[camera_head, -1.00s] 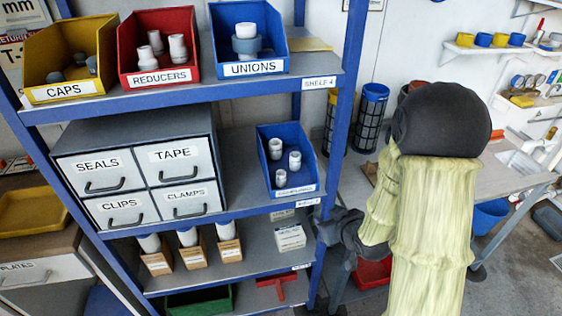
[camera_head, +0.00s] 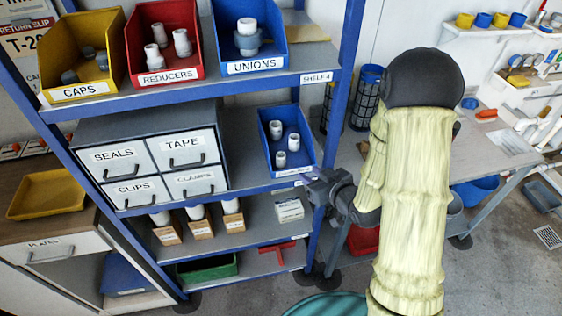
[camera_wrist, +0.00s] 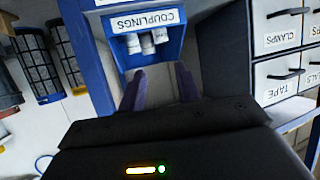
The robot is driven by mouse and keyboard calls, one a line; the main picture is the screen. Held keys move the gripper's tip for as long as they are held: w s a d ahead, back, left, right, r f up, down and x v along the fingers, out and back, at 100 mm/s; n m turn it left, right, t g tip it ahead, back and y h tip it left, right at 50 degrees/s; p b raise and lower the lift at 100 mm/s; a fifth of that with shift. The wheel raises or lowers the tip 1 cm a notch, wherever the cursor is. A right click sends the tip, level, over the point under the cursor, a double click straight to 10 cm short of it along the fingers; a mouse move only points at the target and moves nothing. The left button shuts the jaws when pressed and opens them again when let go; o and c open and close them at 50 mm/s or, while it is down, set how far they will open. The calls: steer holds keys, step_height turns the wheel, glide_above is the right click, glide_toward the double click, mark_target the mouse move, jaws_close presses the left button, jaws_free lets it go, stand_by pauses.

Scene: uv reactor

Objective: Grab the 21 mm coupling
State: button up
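Three white couplings stand in a blue bin (camera_head: 311,163) on the middle shelf: one at the back (camera_head: 276,129), one at the right (camera_head: 294,141) and one at the front (camera_head: 280,158). I cannot tell which is 21 mm. In the wrist view the bin shows upside down, its label reading COUPLINGS (camera_wrist: 145,20), with the white couplings (camera_wrist: 147,43) just below the label. My gripper (camera_wrist: 160,86) is open and empty, its two dark fingers pointing toward the bin. In the head view my gripper (camera_head: 322,188) is by the bin's front right corner, beside the shelf post.
The blue shelf post (camera_head: 340,95) rises just right of the bin. A grey drawer cabinet (camera_head: 155,165) stands left of it. The upper shelf holds caps (camera_head: 85,65), reducers (camera_head: 165,45) and unions (camera_head: 248,38) bins. A small white box (camera_head: 289,210) sits below.

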steer(key=shift+b+x, duration=1.05)
steer(key=shift+b, duration=0.35)
steer(key=p, duration=0.3)
glide_toward(279, 154)
steer(key=x, duration=0.3)
steer(key=shift+w+f, duration=0.15)
steer(key=shift+f, duration=0.05)
steer(key=shift+w+a, duration=0.3)
steer(key=shift+w, duration=0.05)
steer(key=p+x, duration=0.1)
steer(key=x, duration=0.3)
steer(key=shift+w+a+p, duration=0.1)
steer(key=shift+p, duration=0.3)
steer(key=shift+c, duration=0.2)
